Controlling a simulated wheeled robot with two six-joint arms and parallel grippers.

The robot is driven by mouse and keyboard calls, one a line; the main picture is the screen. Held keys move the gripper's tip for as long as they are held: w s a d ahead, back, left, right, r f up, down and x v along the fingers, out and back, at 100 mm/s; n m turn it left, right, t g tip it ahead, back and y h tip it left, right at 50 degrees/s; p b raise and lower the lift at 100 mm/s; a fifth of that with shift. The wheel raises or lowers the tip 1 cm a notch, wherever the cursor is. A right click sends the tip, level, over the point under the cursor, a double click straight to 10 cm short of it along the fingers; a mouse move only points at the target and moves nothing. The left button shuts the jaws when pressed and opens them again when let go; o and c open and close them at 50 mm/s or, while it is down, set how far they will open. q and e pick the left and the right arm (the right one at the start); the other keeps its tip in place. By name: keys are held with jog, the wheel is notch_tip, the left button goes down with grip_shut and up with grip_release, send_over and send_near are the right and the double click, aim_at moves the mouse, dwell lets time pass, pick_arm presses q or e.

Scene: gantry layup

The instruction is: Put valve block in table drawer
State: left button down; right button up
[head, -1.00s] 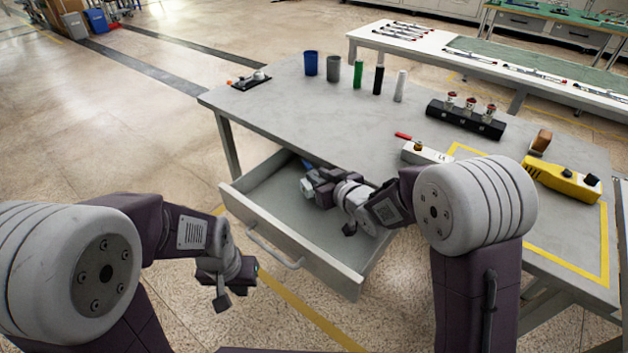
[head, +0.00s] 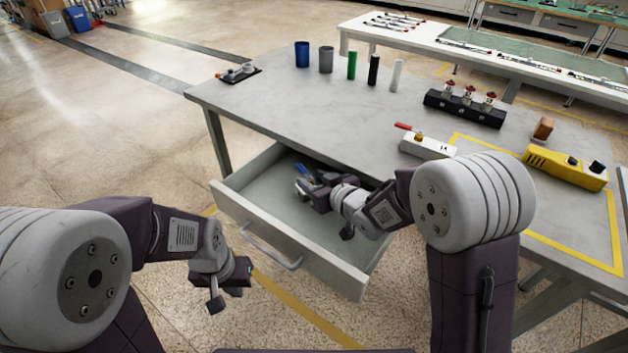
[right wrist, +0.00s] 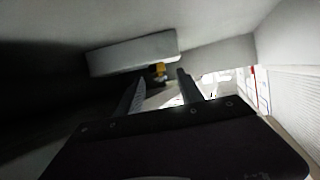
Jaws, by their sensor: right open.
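The table drawer (head: 290,243) is pulled open beneath the grey table. My right gripper (head: 306,190) is inside it, open, beside a small pale piece with a blue part (head: 304,171), largely hidden by the gripper. I cannot tell if this is the valve block. In the right wrist view the fingers (right wrist: 160,92) are apart with no clear object between them; a pale block-like shape (right wrist: 132,53) shows beyond. A black block with several red-topped valves (head: 465,107) stands on the table. My left gripper (head: 228,290) hangs outside the drawer's front, its jaws unclear.
A white block with a red lever (head: 428,147), a yellow device (head: 565,167) and a brown block (head: 543,128) are at the table's right. A row of cups and cylinders (head: 326,60) stands at the back. The table's left middle is clear.

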jog(key=v, duration=0.3)
jog(key=p+v, duration=0.1)
jog(key=v, duration=0.2)
jog(key=shift+s+d+r, duration=0.1)
jog(key=shift+r, duration=0.2)
jog(key=shift+s+d+p, duration=0.25)
jog(key=shift+s+p, duration=0.05)
jog(key=shift+s, duration=0.2)
jog(key=shift+r, duration=0.1)
